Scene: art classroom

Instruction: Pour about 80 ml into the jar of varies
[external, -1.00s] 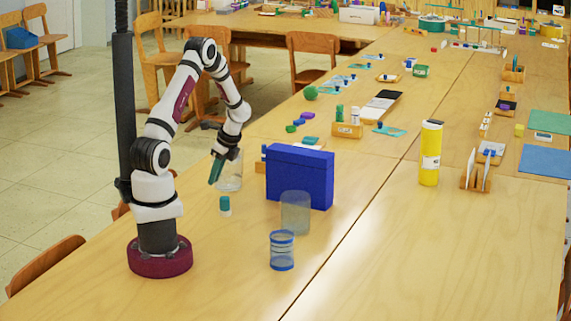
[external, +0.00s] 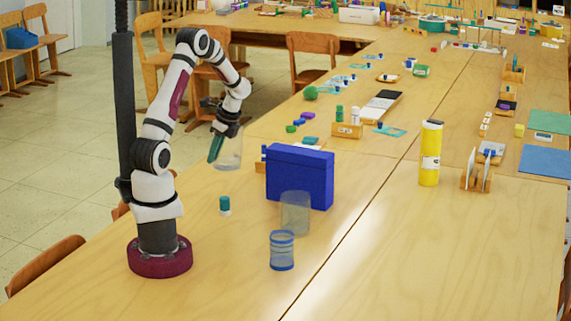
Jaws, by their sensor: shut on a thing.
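My gripper (external: 217,147) is shut on a clear glass vessel (external: 231,155) and holds it above the table, left of the blue box. The vessel looks about upright; I cannot make out how much it contains. A clear, greyish cylindrical vessel (external: 295,213) stands on the table in front of the blue box. A shorter clear jar with blue bands (external: 282,252) stands nearer the camera. I cannot tell from any label which one is the jar of varies. Both are to the right of and below my gripper in the picture, apart from it.
A large blue box (external: 299,177) stands right of the held vessel, behind the clear cylinder. A yellow cylinder (external: 430,153) stands farther right. The table front (external: 375,270) is clear.

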